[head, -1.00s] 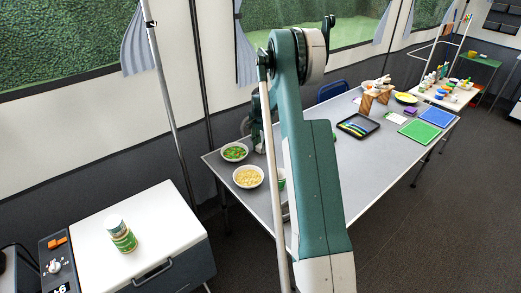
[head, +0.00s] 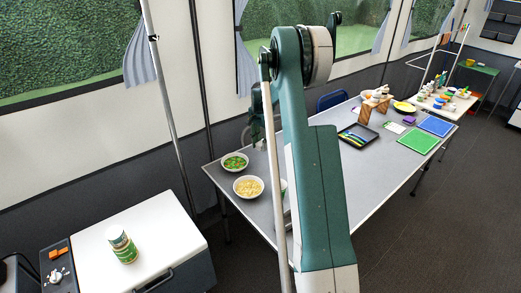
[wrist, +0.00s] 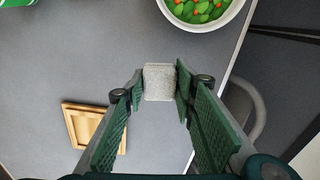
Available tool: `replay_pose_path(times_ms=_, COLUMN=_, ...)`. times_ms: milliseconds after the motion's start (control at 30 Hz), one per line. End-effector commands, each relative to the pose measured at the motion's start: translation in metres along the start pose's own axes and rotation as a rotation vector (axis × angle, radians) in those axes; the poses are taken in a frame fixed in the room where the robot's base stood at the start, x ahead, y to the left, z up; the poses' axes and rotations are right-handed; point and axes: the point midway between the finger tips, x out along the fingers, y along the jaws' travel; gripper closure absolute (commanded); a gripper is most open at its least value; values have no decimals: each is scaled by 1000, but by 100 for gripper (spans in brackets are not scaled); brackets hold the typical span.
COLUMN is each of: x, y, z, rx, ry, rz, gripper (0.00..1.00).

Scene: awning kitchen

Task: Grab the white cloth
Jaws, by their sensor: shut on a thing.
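A pale grey-white, speckled, square-looking piece (wrist: 159,82) sits between my fingertips in the wrist view and looks like the white cloth. My gripper (wrist: 157,88) is shut on it, with one green finger against each side. The piece appears above or on the grey table; I cannot tell if it touches the tabletop. In the head view my own arm hides most of the gripper and the cloth.
The grey table (head: 310,170) bears a bowl of green food (head: 235,162), a bowl of pale yellow food (head: 249,187) and a black tray (head: 358,136). A wooden tray (wrist: 75,112) lies left of my gripper. A can (head: 122,245) stands on the white cooler.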

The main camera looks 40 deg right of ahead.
Motion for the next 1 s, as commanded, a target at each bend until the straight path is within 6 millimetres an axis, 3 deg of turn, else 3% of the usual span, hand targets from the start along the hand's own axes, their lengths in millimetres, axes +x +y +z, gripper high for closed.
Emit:
replay_pose_path(times_ms=233, x=-16, y=0, z=0, rx=0, ry=0, rz=0, gripper=81)
replay_pose_path(times_ms=1000, x=-17, y=0, z=0, rx=0, ry=0, rz=0, gripper=81)
